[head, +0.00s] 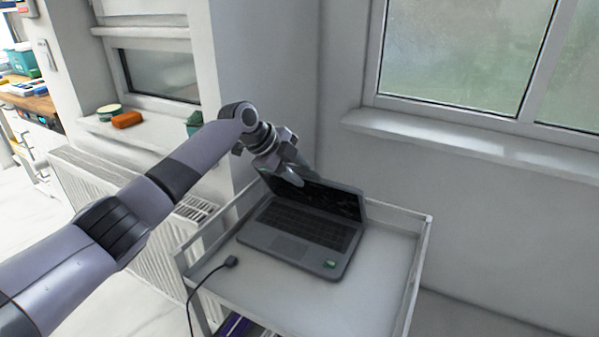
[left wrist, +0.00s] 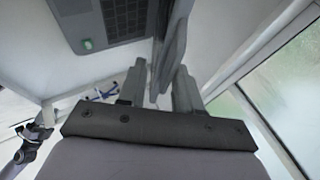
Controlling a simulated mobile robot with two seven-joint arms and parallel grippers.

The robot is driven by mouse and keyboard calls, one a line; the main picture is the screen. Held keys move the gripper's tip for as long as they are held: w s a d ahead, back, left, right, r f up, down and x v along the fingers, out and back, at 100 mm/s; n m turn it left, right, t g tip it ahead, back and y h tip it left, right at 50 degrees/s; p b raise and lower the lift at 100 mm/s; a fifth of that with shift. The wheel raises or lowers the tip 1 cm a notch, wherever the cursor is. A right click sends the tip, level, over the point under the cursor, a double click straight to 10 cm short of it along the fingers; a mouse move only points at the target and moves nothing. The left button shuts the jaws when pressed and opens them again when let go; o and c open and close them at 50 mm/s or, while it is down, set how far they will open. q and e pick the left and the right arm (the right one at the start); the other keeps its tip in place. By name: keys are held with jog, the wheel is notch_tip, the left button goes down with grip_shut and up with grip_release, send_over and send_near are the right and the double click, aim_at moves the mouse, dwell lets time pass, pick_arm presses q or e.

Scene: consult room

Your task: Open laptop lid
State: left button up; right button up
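The dark grey laptop (head: 300,229) sits on the top shelf of a white trolley. Its lid (head: 335,200) is raised well away from the keyboard, with the dark screen showing. My left gripper (head: 292,174) is at the lid's upper left part. In the left wrist view, the two fingers of this gripper (left wrist: 158,88) stand apart, and the lid (left wrist: 170,52) shows nearly edge-on between them. A gap shows by the fingers; contact is unclear. The keyboard base also shows there (left wrist: 118,20). A small part, perhaps my right gripper (left wrist: 32,132), is at that view's left edge.
The trolley (head: 385,285) has a raised rim. A black cable plug (head: 231,261) lies on it left of the laptop. A wall and window sill (head: 470,145) stand behind. A radiator (head: 130,215) is at left. An orange block (head: 127,119) lies on the left sill.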

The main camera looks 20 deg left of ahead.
pick_arm(q)
jog(key=v, duration=0.6)
jog(key=shift+a+r, duration=0.1)
jog(key=shift+r, duration=0.05)
